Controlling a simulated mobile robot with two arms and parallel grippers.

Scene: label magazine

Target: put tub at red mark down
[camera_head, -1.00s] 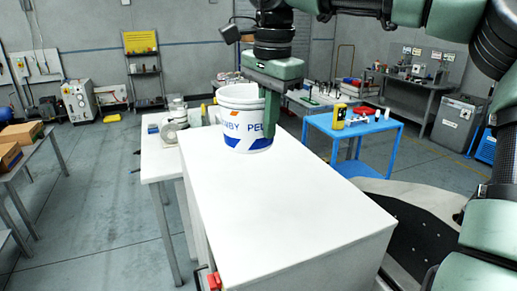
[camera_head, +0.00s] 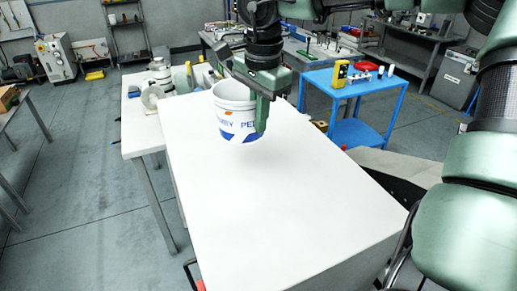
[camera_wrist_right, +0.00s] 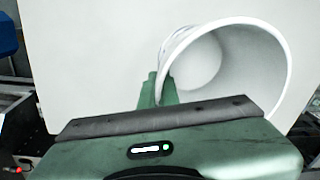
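The tub (camera_head: 236,118) is a white open bucket with blue lettering and an orange patch. It is upright over the far part of the white tabletop (camera_head: 265,210), and I cannot tell whether its base touches. My right gripper (camera_head: 262,128) points down with its fingers close together at the tub's right side, pinching the wall at the rim. The right wrist view shows the fingers (camera_wrist_right: 160,80) at the left edge of the tub's round mouth (camera_wrist_right: 225,65), which looks empty. I cannot make out a red mark on the tabletop. My left gripper is out of view.
The tabletop in front of the tub is clear. A small red part (camera_head: 199,285) shows at its near left edge. A side table (camera_head: 140,140) with several items stands behind left. A blue cart (camera_head: 350,90) with a yellow device (camera_head: 340,74) stands behind right.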

